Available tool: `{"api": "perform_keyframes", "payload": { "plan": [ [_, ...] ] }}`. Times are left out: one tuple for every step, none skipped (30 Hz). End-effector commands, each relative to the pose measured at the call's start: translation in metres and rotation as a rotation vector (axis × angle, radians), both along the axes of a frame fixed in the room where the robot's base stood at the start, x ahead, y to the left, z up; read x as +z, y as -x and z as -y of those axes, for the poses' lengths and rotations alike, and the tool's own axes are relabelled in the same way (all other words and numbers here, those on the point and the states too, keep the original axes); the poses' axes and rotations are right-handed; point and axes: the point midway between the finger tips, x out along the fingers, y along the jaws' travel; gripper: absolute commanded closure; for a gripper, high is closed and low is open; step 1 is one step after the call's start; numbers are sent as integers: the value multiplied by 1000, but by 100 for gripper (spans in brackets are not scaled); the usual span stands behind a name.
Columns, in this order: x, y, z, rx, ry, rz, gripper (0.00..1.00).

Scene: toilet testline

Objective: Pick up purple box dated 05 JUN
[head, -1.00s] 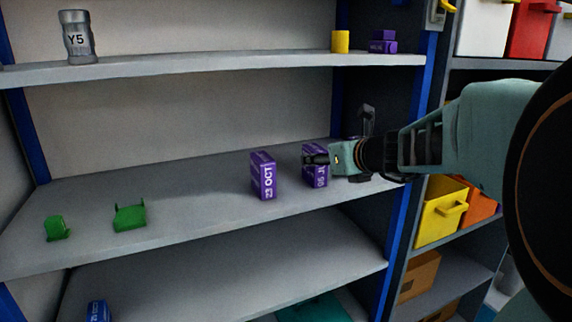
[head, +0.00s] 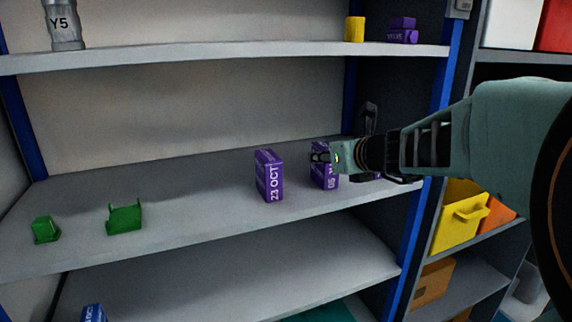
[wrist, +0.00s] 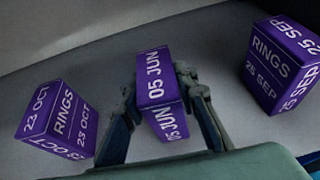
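The purple box dated 05 JUN (wrist: 155,78) stands on the middle shelf (head: 190,215). In the head view the same box (head: 324,181) is partly hidden by my gripper (head: 320,157). In the wrist view my gripper (wrist: 160,92) has one finger on each side of this box. The fingers are spread about the box's width, very close to its sides. I cannot tell whether they touch it. The box rests on the shelf.
A purple 23 OCT box (head: 269,176) stands to the left, and a purple 25 SEP box (wrist: 285,65) to the right. Green parts (head: 125,218) lie at the shelf's left. The upper shelf (head: 210,57) runs above my gripper. A blue post (head: 412,225) bounds the right.

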Motion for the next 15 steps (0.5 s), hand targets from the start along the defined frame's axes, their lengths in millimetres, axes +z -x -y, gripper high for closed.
{"api": "perform_keyframes", "payload": {
  "plan": [
    [0,0,0,0,0,0,88],
    [0,0,0,0,0,0,92],
    [0,0,0,0,0,0,96],
    [0,0,0,0,0,0,100],
    [1,0,0,0,0,1,100],
    [1,0,0,0,0,1,100],
    [1,0,0,0,0,1,100],
    [1,0,0,0,0,1,100],
    [1,0,0,0,0,1,100],
    [1,0,0,0,0,1,100],
    [1,0,0,0,0,1,100],
    [1,0,0,0,0,1,100],
    [2,0,0,0,0,1,100],
    [3,0,0,0,0,1,100],
    [4,-1,1,0,0,1,100]
  ]
}}
